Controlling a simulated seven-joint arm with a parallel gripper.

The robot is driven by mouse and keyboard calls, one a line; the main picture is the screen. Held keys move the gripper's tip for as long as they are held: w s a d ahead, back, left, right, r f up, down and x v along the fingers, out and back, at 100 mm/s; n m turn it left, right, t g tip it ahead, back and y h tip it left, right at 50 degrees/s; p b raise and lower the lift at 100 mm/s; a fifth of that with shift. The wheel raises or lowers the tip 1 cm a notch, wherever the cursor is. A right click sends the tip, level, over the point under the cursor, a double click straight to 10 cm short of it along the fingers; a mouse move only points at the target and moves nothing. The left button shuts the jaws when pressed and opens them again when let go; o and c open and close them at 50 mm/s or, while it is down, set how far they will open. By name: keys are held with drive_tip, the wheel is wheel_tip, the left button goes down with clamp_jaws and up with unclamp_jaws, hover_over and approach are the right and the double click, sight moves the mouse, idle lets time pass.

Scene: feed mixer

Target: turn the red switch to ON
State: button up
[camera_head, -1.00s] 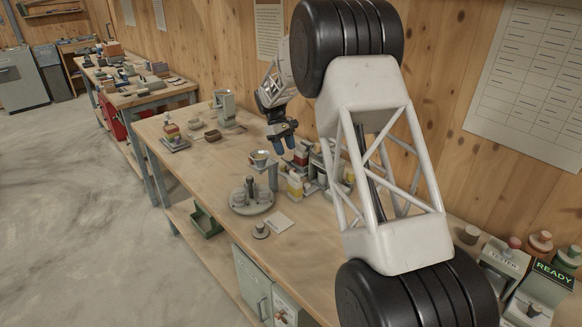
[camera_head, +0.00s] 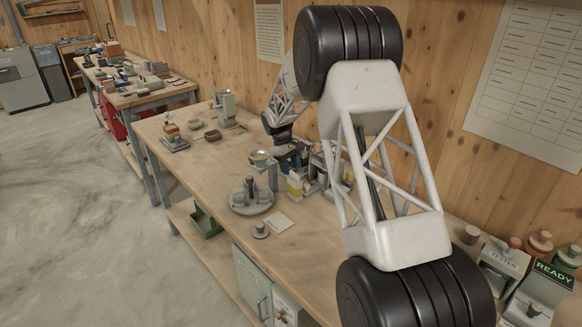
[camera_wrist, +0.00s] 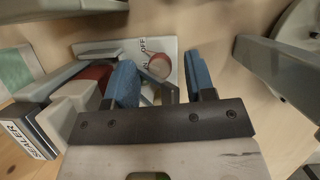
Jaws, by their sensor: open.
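Which way the switch is set is not clear. My gripper (camera_wrist: 160,62) is open, with its blue fingers on either side of the knob as seen from the wrist. Whether they touch it cannot be told. In the head view my gripper (camera_head: 293,153) is low among the items at the back of the bench, and the switch cannot be made out there.
In the wrist view a grey block labelled SEALER (camera_wrist: 30,130) and a dark red part (camera_wrist: 92,78) lie left of the fingers. A grey bar (camera_wrist: 275,70) is close on the right. In the head view a round grey tray (camera_head: 264,206) stands in front on the bench.

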drive_tip(key=shift+c, duration=0.3)
drive_tip(key=c, duration=0.9)
drive_tip(key=shift+o, duration=0.2)
drive_tip(key=n+t, duration=0.1)
drive_tip(key=n, duration=0.2)
drive_tip(key=shift+s+h, duration=0.15)
drive_tip(key=shift+h, duration=0.25)
drive_tip(key=shift+n+t, duration=0.8)
drive_tip(key=shift+n, duration=1.4)
